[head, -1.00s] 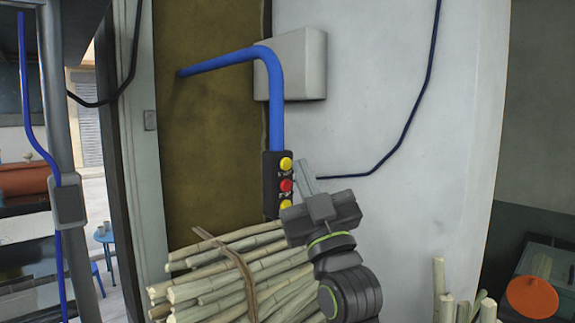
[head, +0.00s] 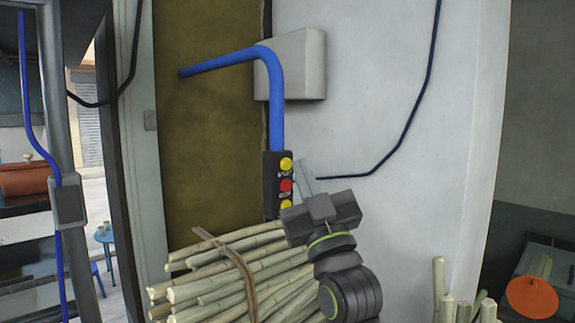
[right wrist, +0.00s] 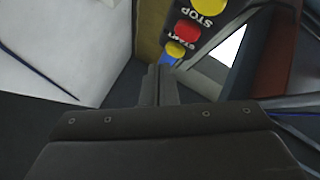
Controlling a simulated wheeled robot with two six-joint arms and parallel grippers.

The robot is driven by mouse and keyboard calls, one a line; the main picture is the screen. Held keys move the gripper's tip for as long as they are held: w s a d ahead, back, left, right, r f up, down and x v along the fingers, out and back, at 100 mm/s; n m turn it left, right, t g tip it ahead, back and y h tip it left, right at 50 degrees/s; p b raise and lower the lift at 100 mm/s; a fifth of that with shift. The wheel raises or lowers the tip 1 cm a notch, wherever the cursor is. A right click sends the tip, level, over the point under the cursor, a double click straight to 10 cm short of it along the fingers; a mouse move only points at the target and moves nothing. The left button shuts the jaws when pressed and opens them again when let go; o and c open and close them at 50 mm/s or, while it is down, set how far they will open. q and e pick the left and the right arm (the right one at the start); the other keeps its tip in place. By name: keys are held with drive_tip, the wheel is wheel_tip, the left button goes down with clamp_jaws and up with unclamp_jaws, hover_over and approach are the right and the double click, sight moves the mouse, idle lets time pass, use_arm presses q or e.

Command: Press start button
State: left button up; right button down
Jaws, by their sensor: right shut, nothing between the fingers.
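A black control box (head: 270,205) hangs on the end of a blue pipe, with an upper yellow button (head: 286,164), a red button (head: 286,185) and a lower yellow button (head: 286,205). In the right wrist view the box appears inverted; the START label (right wrist: 172,42) lies between the red button (right wrist: 187,30) and the yellow one nearest the pipe. A STOP label (right wrist: 208,6) lies past the red button. My right gripper (head: 303,169) is shut and empty, its fingertips just right of the box. Its fingers (right wrist: 158,72) show below the buttons. Contact cannot be told. My left gripper is out of view.
A tied bundle of cane (head: 225,275) lies below the box, close to my right arm. The blue pipe (head: 276,110) rises above the box, beside a grey wall box (head: 298,65). A pale curved wall (head: 380,90) is behind. More cane stalks (head: 462,308) stand at lower right.

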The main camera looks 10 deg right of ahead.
drive_tip(key=shift+w+a, duration=0.1)
drive_tip(key=shift+w, duration=0.05)
idle(0.5)
drive_tip(key=shift+w+a, duration=0.15)
drive_tip(key=shift+w, duration=0.1)
drive_tip(key=shift+w+a, duration=0.25)
drive_tip(key=shift+w, duration=0.1)
idle(0.8)
drive_tip(key=shift+s+d, duration=0.45)
drive_tip(key=shift+s, duration=0.25)
drive_tip(key=shift+s+d+h, duration=0.1)
drive_tip(key=shift+h, duration=0.2)
drive_tip(key=s+d, duration=0.1)
drive_tip(key=s, duration=0.1)
drive_tip(key=s+d, duration=0.1)
drive_tip(key=s, duration=0.1)
drive_tip(key=shift+d, duration=0.3)
idle(0.6)
